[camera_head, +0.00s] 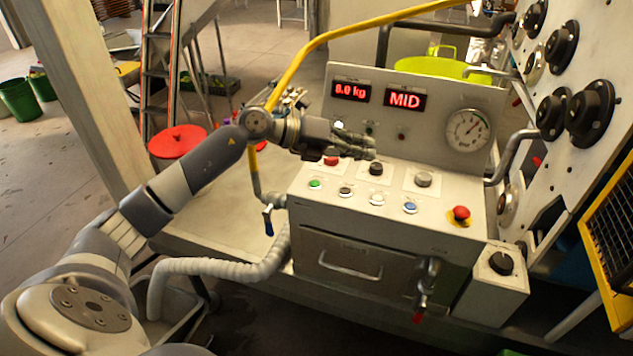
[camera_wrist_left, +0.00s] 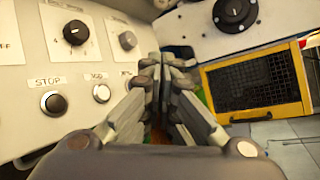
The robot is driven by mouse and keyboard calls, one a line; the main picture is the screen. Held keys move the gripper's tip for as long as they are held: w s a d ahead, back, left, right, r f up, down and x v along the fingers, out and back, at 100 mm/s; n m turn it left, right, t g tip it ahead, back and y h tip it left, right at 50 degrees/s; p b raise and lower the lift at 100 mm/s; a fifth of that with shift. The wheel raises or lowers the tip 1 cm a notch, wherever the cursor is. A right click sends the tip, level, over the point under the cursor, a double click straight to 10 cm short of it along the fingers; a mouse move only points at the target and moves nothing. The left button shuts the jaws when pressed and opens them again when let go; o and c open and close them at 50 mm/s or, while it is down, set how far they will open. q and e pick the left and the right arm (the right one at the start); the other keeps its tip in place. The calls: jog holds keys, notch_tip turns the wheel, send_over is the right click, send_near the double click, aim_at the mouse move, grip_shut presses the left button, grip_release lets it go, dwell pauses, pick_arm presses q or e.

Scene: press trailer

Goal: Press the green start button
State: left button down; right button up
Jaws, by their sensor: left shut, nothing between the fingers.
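The green start button (camera_head: 315,184) is the leftmost in the front row on the sloped control panel (camera_head: 300,200) in the head view. It does not show in the left wrist view. My left gripper (camera_head: 372,148) reaches in from the left and hovers over the back of the panel, above the black knob. It is apart from the green button, to its right and further back. In the left wrist view its fingers (camera_wrist_left: 165,68) are shut and empty, with the dark STOP button (camera_wrist_left: 54,103) to their left. My right gripper is not in view.
Dark (camera_head: 345,192), white (camera_head: 377,198) and blue (camera_head: 410,207) buttons continue the row. A red mushroom button (camera_head: 461,212) sits at the panel's right. A black knob (camera_head: 376,168) stands behind the row.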

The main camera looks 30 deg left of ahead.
pick_arm(q)
jog(key=s+a+g+y, duration=0.1)
jog(key=a+y, duration=0.3)
jog(key=a, duration=0.8)
jog(key=shift+f+g+y, duration=0.35)
jog(key=shift+g+y, duration=0.05)
jog(key=shift+g, duration=0.2)
jog(key=shift+f, duration=0.15)
jog(key=b, duration=0.6)
send_over(313, 181)
notch_tip(313, 181, down, 8)
jog(key=shift+r, duration=0.1)
jog(key=shift+f, duration=0.4)
jog(key=shift+b, duration=0.3)
jog(key=shift+f, duration=0.4)
